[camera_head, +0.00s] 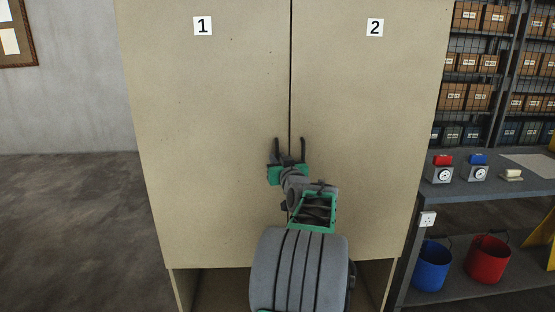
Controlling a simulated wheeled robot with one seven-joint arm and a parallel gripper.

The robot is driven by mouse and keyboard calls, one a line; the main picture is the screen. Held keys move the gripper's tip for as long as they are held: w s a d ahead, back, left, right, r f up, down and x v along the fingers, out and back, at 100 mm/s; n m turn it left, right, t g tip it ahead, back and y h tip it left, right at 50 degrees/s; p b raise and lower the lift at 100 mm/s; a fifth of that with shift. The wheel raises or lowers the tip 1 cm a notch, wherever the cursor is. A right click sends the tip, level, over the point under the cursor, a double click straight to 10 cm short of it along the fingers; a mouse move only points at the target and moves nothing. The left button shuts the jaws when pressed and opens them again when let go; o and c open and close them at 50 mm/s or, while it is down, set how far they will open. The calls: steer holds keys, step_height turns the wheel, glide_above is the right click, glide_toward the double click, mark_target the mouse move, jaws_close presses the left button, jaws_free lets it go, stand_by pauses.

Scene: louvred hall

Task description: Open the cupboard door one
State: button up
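Cupboard door one (205,130) is a flat beige panel with a white label "1" near its top, and it is shut. Cupboard door two (365,130) stands beside it with a label "2", also shut. A thin dark vertical seam runs between them. My gripper (289,146) is in front of this seam at mid-height, pointing at the doors. Its two dark fingers are apart, one on each side of the seam, with nothing seen between them. I cannot tell whether they touch the doors. No handle shows; my arm hides the lower seam.
An open space lies under the doors. At right, a grey bench (490,170) holds small devices, with a blue bucket (431,268) and a red bucket (487,262) on its lower shelf. Shelves of boxes stand behind. The floor (80,230) at left is clear.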

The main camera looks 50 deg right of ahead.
steer(key=shift+w+d, duration=0.3)
steer(key=shift+w, duration=0.15)
jaws_close()
stand_by(1.1)
